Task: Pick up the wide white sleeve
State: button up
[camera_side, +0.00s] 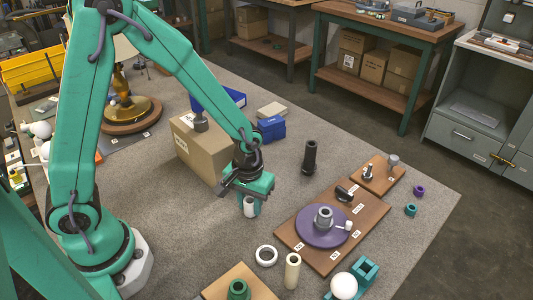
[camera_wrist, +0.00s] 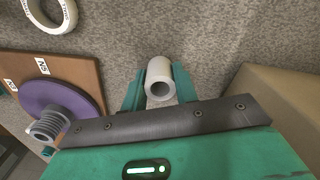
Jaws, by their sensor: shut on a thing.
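The wide white sleeve (camera_side: 249,209) is a short hollow white cylinder between the fingers of my gripper (camera_side: 248,204). In the wrist view the sleeve (camera_wrist: 160,80) shows its round open end facing the camera. The teal fingers of my gripper (camera_wrist: 160,92) press on it from both sides. The sleeve looks about upright in the side view. I cannot tell whether its lower end touches the grey mat (camera_side: 180,240). The upper part of the sleeve is partly hidden by my gripper in the side view.
A cardboard box (camera_side: 205,148) stands close behind my gripper. A wooden board with a purple disc (camera_side: 305,232) lies to the right. A white ring (camera_side: 266,255), a cream tube (camera_side: 292,271) and a dark upright cylinder (camera_side: 310,158) stand nearby. The mat left of the gripper is clear.

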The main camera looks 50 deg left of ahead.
aim_at(250, 201)
jog(key=shift+r, duration=0.6)
notch_tip(250, 201, up, 3)
jog(key=shift+s+d+f, duration=0.1)
jog(key=shift+d, duration=0.05)
jog(key=s+d+r, duration=0.6)
jog(key=s+d, duration=0.2)
jog(key=shift+r, duration=0.3)
